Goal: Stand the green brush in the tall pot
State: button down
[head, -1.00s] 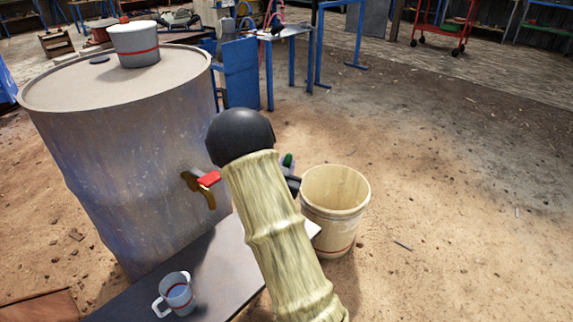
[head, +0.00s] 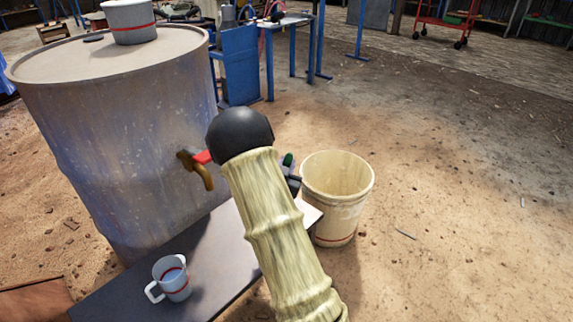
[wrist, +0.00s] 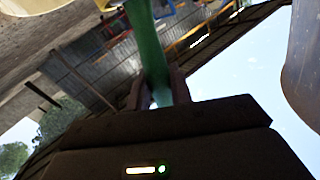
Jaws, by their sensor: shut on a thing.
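The green brush (wrist: 148,45) shows in the wrist view as a green handle between the two dark fingers of my gripper (wrist: 158,92), which is shut on it. In the head view my arm hides most of the gripper (head: 293,180); only a small green tip of the brush (head: 288,159) shows above it. A tall cream pot (head: 336,215) with a red line near its base stands just right of my gripper, open at the top. The brush is outside the pot, to its left in the picture. The brush's lower end is hidden.
A large grey drum (head: 120,140) with a red-handled tap (head: 200,170) stands to the left. A white pot (head: 130,22) is on it. A mug (head: 172,278) sits on the dark bench (head: 215,265) below. The dirt floor to the right is clear.

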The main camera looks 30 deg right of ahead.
jog(key=shift+f+b, duration=0.6)
jog(key=shift+f, duration=0.35)
jog(key=shift+s+d, duration=0.1)
jog(key=shift+d, duration=0.05)
jog(key=c, duration=1.2)
grip_release()
jog(key=shift+o, duration=0.2)
jog(key=p+v, duration=0.8)
jog(key=v, duration=0.9)
jog(key=shift+a+p, duration=0.3)
jog(key=shift+p, duration=0.05)
jog(key=shift+s, duration=0.15)
